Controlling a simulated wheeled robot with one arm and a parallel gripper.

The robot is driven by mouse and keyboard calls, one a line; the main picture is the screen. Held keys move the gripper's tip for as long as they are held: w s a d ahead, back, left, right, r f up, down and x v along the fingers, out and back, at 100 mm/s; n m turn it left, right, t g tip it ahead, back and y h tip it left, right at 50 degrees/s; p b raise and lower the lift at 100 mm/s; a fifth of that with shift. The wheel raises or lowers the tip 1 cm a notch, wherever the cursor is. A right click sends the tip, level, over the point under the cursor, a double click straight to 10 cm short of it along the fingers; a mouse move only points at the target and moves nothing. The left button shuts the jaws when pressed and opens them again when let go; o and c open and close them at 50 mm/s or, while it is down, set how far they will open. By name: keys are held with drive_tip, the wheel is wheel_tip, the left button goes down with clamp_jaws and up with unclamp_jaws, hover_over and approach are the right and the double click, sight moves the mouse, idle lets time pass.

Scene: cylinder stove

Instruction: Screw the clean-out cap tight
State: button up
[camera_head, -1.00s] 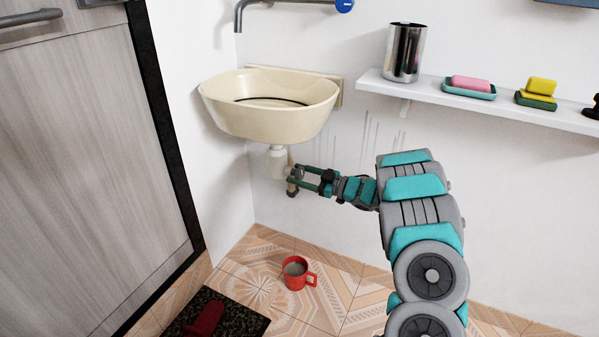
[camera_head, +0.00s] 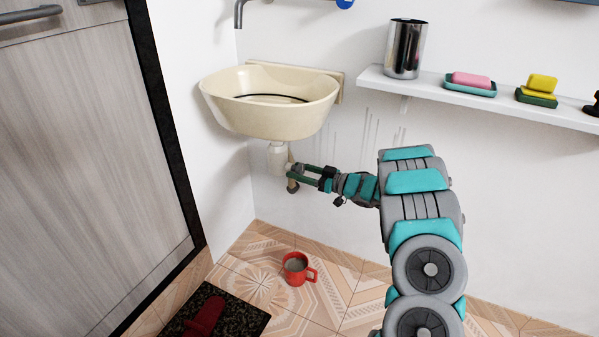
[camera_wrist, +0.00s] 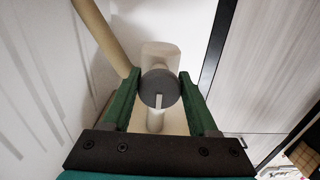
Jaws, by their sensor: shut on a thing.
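The clean-out cap (camera_wrist: 157,87) is a round dark grey disc with a pale bar mark, seen face-on in the wrist view. The bar points down in that picture. My gripper (camera_wrist: 158,84) has its two green fingers shut on the cap, one on each side. The cap sits against the pale trap body (camera_wrist: 160,55). In the head view my gripper (camera_head: 294,175) reaches leftward to the trap (camera_head: 278,158) under the cream basin (camera_head: 275,105). The fingers largely hide the cap there, and its thread is not visible.
A pipe (camera_wrist: 100,35) runs close beside the left finger in the wrist view. A red mug (camera_head: 297,270) stands on the tiled floor below. A shelf (camera_head: 440,88) with a metal cup and soaps is at upper right. A dark mat (camera_head: 240,318) lies at lower left.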

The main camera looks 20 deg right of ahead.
drive_tip(key=o, duration=1.4)
drive_tip(key=shift+c, duration=0.2)
drive_tip(key=b+v, duration=0.1)
drive_tip(key=v, duration=0.6)
drive_tip(key=shift+s+d, duration=0.25)
drive_tip(key=shift+s, duration=0.1)
